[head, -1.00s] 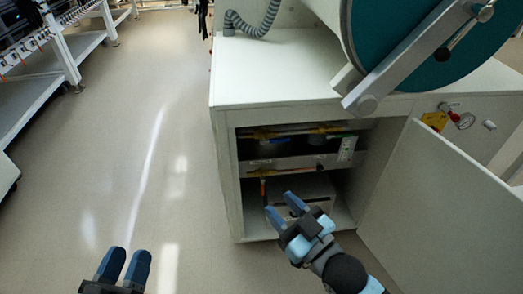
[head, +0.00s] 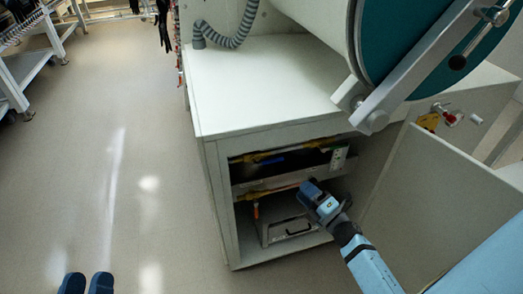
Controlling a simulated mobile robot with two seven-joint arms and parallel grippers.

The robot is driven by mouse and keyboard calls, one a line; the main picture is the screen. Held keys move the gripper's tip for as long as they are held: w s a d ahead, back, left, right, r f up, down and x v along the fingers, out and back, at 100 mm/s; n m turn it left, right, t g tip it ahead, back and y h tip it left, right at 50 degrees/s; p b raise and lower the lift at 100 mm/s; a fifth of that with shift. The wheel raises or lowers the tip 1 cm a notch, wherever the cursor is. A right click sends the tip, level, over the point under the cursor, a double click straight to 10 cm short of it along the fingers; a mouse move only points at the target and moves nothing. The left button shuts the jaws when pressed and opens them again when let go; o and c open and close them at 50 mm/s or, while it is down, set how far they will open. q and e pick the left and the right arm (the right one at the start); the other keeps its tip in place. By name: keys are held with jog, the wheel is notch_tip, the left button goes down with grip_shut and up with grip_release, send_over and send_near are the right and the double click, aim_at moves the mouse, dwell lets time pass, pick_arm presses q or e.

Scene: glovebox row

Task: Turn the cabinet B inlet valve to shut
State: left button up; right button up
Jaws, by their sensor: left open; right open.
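An open cabinet (head: 222,205) under a white bench has yellow pipe runs inside, one along the top (head: 285,150) and one lower (head: 268,192). A small orange-red fitting (head: 256,210) hangs below the lower run at its left end. I cannot read a label or tell which part is the cabinet B inlet valve. My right gripper (head: 311,190) is open at the cabinet opening, in front of the right part of the lower pipe run, and hides it there. I cannot tell if it touches anything. My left gripper (head: 87,281) is open and empty over the floor at the bottom left.
The cabinet door (head: 430,205) stands open on the right, beside my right arm. A metal-framed box (head: 288,230) sits on the cabinet floor. A large teal round port (head: 425,45) overhangs the bench top (head: 260,85). A yellow tag (head: 429,121) is at the right.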

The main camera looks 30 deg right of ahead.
aim_at(274, 160)
pick_arm(q)
notch_tip(274, 160, down, 3)
jog(key=shift+w+d+r+g+b, duration=0.15)
jog(key=shift+g+b, duration=0.55)
jog(key=shift+b, duration=0.35)
pick_arm(e)
jog(key=x, duration=1.4)
pick_arm(q)
jog(key=shift+f, duration=0.2)
pick_arm(e)
grip_shut()
